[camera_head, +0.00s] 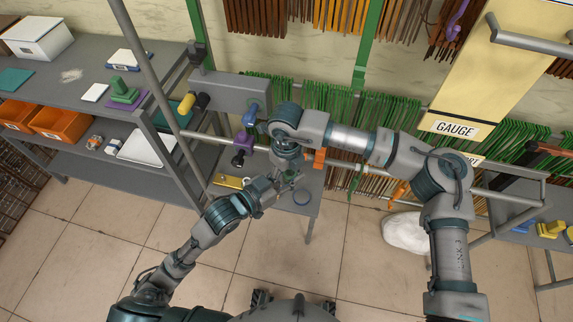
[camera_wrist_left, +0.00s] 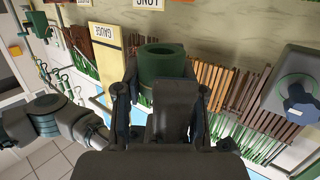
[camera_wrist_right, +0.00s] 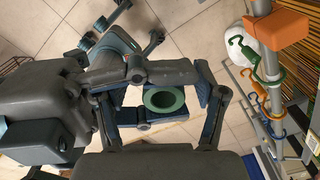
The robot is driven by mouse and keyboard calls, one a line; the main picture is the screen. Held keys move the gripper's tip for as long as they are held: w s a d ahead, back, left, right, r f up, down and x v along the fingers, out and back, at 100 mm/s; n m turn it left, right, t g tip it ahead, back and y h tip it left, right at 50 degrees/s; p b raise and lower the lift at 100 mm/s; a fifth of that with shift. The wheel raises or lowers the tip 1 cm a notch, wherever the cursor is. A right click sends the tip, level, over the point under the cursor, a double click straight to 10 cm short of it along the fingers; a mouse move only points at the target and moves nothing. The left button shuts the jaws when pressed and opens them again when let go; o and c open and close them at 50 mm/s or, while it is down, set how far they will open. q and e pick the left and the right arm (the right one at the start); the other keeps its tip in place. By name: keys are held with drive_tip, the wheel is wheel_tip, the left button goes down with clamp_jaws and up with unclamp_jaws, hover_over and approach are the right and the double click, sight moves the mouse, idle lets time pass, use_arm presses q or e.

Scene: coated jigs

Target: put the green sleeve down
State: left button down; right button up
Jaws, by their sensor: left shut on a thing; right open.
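The green sleeve (camera_wrist_left: 163,62) is a short hollow cylinder. My left gripper (camera_wrist_left: 160,85) is shut on it, with a finger on each side. In the right wrist view the sleeve (camera_wrist_right: 165,99) shows end-on as a green ring. My right gripper (camera_wrist_right: 163,118) is open, with its fingers on either side of the sleeve; I cannot tell whether they touch it. In the head view the two grippers meet above the small grey bench, and my right gripper (camera_head: 288,165) comes down from above. The sleeve is mostly hidden there.
A grey machine housing (camera_head: 230,94) with knobs stands behind. A rail carries an orange block (camera_head: 319,158) and several hooks. A yellow piece (camera_head: 228,181) and a dark ring (camera_head: 301,196) lie on the bench. The tiled floor in front is clear.

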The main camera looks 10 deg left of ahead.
drive_tip(key=shift+f, duration=0.1)
drive_tip(key=c, duration=1.1)
drive_tip(key=o, duration=1.1)
